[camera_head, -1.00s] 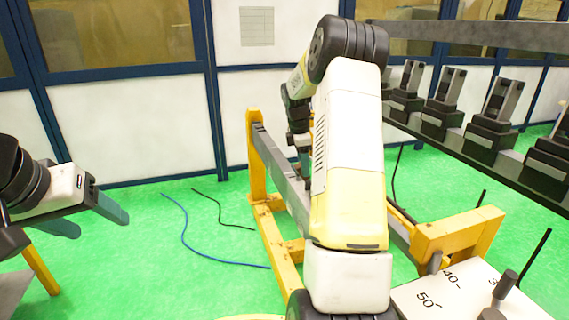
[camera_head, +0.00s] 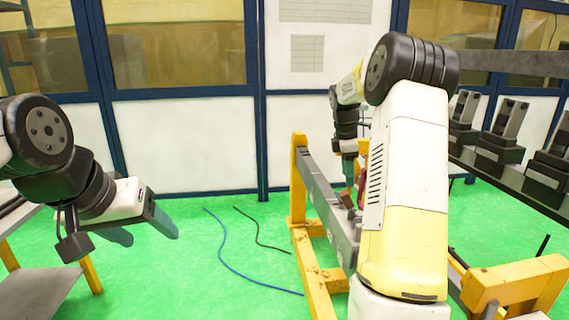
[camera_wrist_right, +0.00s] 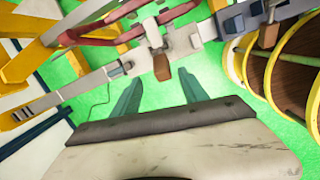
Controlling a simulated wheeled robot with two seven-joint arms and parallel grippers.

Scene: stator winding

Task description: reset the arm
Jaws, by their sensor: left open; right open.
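My left gripper (camera_head: 142,232) is at the left of the head view, with its blue-grey fingers apart and empty. It hangs over the green floor, left of the yellow frame. My right arm (camera_head: 405,190) fills the right middle of the head view, and its far end bends down behind the forearm. In the right wrist view my right gripper (camera_wrist_right: 161,78) has its two fingers apart, with green floor showing between them. Grey bars and a brown block (camera_wrist_right: 162,68) show beyond the fingertips. I cannot tell how near they are.
A yellow frame with a grey beam (camera_head: 325,195) stands beside my right arm. A rack with several black holders (camera_head: 500,130) is at the right. A blue cable (camera_head: 232,265) and a black cable (camera_head: 262,238) lie on the floor. White wall panels with windows stand behind.

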